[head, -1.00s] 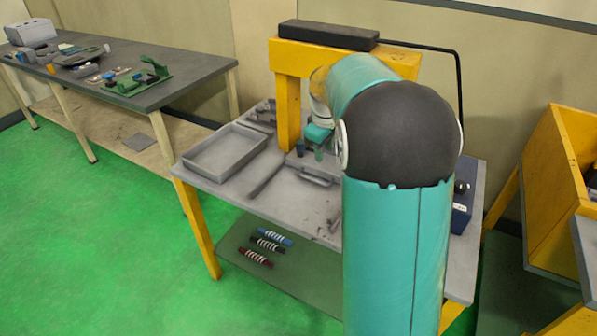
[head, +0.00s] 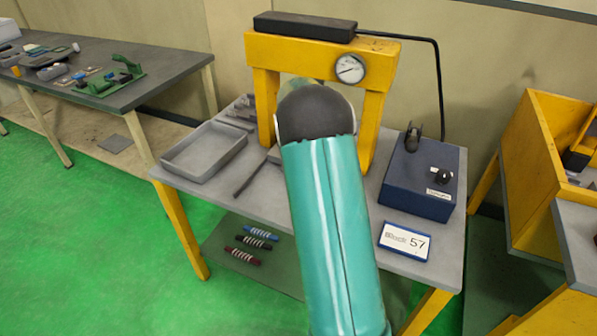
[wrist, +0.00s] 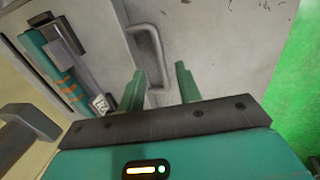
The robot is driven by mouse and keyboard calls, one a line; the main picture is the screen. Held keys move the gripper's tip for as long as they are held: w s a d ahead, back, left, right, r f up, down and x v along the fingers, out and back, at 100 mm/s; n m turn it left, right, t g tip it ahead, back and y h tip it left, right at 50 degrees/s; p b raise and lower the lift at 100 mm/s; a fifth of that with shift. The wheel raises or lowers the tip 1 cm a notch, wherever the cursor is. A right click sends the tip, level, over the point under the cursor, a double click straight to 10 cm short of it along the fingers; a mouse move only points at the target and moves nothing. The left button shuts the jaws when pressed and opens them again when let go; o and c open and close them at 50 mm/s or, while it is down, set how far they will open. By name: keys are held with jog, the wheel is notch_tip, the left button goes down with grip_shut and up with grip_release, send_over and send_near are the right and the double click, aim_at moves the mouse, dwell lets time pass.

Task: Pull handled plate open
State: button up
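The grey handled plate (wrist: 190,40) fills the upper middle of the wrist view, with its bent bar handle (wrist: 152,48) standing on it. My gripper (wrist: 159,70) is open, with its two teal fingers apart and pointing toward the plate. The near end of the handle shows in the gap between the fingers, closer to the left one. I cannot tell whether either finger touches it. In the head view my arm covers the gripper and nearly all of the plate and handle.
A yellow press frame (head: 262,95) with a gauge (head: 350,68) stands behind my arm. A grey tray (head: 205,152) is at the left. A blue box (head: 420,178) and a sign (head: 404,241) reading "57" are at the right. A teal, orange-striped part (wrist: 60,75) lies left of the plate.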

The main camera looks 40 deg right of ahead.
jog(key=f, duration=0.3)
jog(key=d+f, duration=0.1)
jog(key=f, duration=0.1)
jog(key=shift+w, duration=0.25)
jog(key=shift+w+f, duration=0.15)
jog(key=shift+f, duration=0.2)
grip_shut()
